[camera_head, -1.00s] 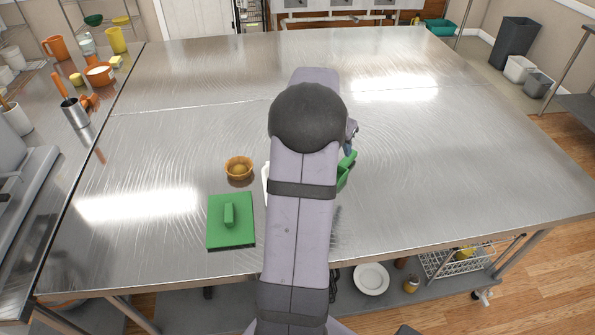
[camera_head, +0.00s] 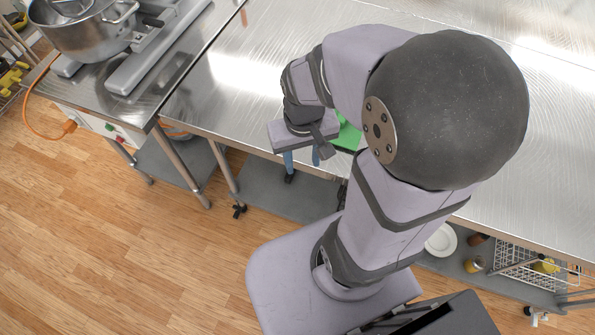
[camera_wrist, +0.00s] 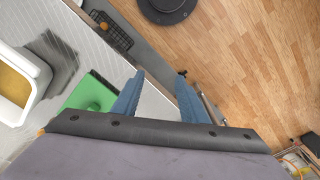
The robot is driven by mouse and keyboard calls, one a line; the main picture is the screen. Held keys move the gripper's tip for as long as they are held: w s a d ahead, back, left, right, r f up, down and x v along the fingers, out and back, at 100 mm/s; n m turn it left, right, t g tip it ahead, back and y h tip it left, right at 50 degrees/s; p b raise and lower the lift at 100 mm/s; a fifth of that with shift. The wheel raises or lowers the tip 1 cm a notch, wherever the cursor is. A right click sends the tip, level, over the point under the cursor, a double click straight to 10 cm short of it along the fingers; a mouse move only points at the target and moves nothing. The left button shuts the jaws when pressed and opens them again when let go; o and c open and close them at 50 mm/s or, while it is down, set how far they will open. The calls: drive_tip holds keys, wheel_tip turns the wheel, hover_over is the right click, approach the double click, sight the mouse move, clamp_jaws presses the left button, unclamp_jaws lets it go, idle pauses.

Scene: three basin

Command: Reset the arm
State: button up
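My gripper (camera_head: 302,160) hangs beyond the table's front edge, fingers pointing down. In the wrist view its two blue fingers (camera_wrist: 158,98) are well apart, with nothing between them. My arm is folded back and covers much of the table in the head view. A green board-like piece (camera_head: 348,136) lies on the table beside the gripper, partly hidden by the arm. It also shows in the wrist view (camera_wrist: 92,92), left of the fingers.
The steel table (camera_head: 235,90) has bare surface left of my arm. A white container (camera_wrist: 38,82) with a yellowish inside stands on it in the wrist view. A mixer bowl (camera_head: 85,35) stands at upper left. A plate (camera_head: 441,240) lies on the lower shelf. Wooden floor is open in front.

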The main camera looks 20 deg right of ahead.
drive_tip(key=s+a, duration=0.1)
drive_tip(key=s+a+n, duration=0.1)
drive_tip(key=shift+s+a+f, duration=0.2)
drive_tip(key=shift+s+f, duration=0.1)
drive_tip(key=shift+f, duration=0.1)
wheel_tip(320, 180, down, 37)
drive_tip(key=b, duration=3.6)
drive_tip(key=shift+r+b, duration=0.2)
drive_tip(key=shift+b, duration=0.2)
